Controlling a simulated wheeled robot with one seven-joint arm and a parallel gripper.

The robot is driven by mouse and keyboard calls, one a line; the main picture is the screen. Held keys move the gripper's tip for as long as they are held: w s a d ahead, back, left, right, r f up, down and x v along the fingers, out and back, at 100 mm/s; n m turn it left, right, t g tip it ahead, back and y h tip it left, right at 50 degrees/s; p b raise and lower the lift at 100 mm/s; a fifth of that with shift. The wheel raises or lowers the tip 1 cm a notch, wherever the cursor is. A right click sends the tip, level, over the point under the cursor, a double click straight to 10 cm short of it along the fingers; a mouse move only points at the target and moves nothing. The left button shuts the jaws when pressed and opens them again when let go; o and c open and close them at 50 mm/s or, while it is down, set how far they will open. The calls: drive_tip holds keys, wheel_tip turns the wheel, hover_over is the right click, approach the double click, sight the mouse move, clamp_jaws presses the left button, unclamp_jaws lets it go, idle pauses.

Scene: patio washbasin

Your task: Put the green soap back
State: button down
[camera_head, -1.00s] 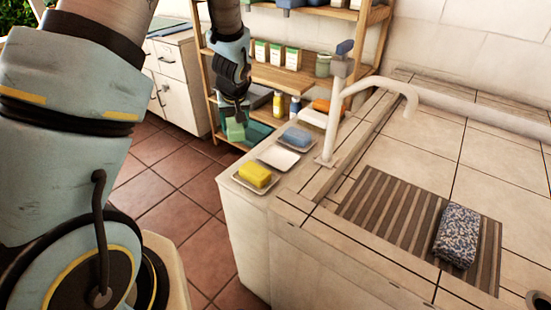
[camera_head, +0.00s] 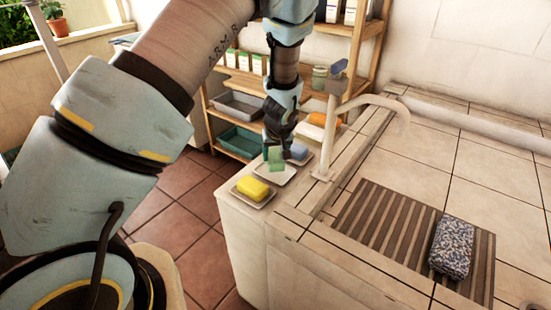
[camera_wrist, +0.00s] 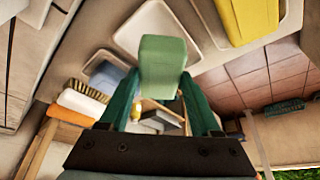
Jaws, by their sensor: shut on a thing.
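The green soap (camera_head: 275,158) is held in my gripper (camera_head: 276,146), above the empty white dish (camera_head: 288,174) on the counter ledge. In the wrist view the green soap (camera_wrist: 163,65) sits between the two green fingers, and the white dish (camera_wrist: 125,35) shows behind it. I cannot tell whether the soap touches the dish. The yellow soap (camera_head: 252,187) lies on its own dish in front. The blue soap (camera_head: 298,151) lies on a dish behind, partly hidden by my gripper.
A white faucet (camera_head: 330,125) rises right of the dishes. An orange soap or sponge (camera_head: 324,119) lies farther back. A patterned block (camera_head: 453,248) rests on the slatted mat (camera_head: 380,225). A wooden shelf (camera_head: 240,80) with bins and boxes stands behind.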

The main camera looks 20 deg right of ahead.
drive_tip(key=shift+f, duration=1.15)
drive_tip(key=shift+f, duration=0.2)
drive_tip(key=shift+c, duration=0.5)
unclamp_jaws()
